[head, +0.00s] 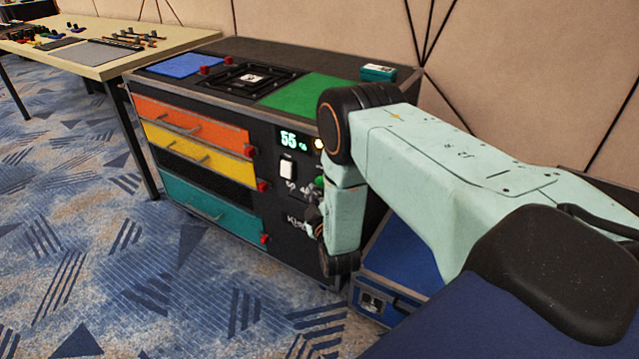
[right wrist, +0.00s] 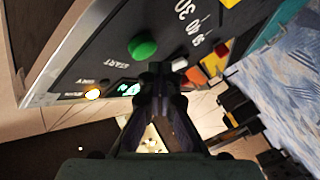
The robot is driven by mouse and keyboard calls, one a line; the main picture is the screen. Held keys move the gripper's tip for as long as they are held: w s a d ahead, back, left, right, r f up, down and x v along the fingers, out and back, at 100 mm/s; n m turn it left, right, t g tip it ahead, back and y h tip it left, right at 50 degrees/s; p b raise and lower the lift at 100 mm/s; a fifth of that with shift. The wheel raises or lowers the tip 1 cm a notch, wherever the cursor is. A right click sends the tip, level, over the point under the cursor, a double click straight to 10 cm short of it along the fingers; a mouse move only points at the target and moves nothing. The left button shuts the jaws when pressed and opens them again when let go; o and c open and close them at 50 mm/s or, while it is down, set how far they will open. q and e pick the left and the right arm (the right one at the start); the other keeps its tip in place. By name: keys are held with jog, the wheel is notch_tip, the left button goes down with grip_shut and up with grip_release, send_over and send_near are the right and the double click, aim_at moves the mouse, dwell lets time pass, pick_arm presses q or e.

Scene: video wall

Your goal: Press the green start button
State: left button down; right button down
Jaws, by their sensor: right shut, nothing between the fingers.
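The green start button (right wrist: 142,48) is a round knob on a dark control panel, with the word START printed beside it in the right wrist view. In the head view only a small part of the green button (head: 320,182) shows beside my right arm. My right gripper (right wrist: 161,70) is shut and empty. Its fingertips appear just below and right of the button in the wrist view; whether they touch the panel I cannot tell. In the head view the right gripper (head: 314,217) is in front of the panel, partly hidden by my wrist. My left gripper is not in view.
The panel also carries a lit display (head: 289,140), a white switch (head: 287,169) and an amber light (right wrist: 92,94). The cabinet has an orange drawer (head: 190,122), a yellow drawer and a teal drawer. A blue case (head: 398,262) stands close by. A table (head: 110,68) is at the left.

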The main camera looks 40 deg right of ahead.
jog(key=shift+s+a+p, duration=0.2)
jog(key=shift+s+a, duration=0.15)
jog(key=shift+a, duration=0.45)
jog(key=shift+s+a+p, duration=0.15)
jog(key=shift+s+a, duration=0.15)
jog(key=shift+a, duration=0.45)
jog(key=shift+s+a+p, duration=0.2)
jog(key=shift+s+a, duration=0.15)
jog(key=shift+a, duration=0.45)
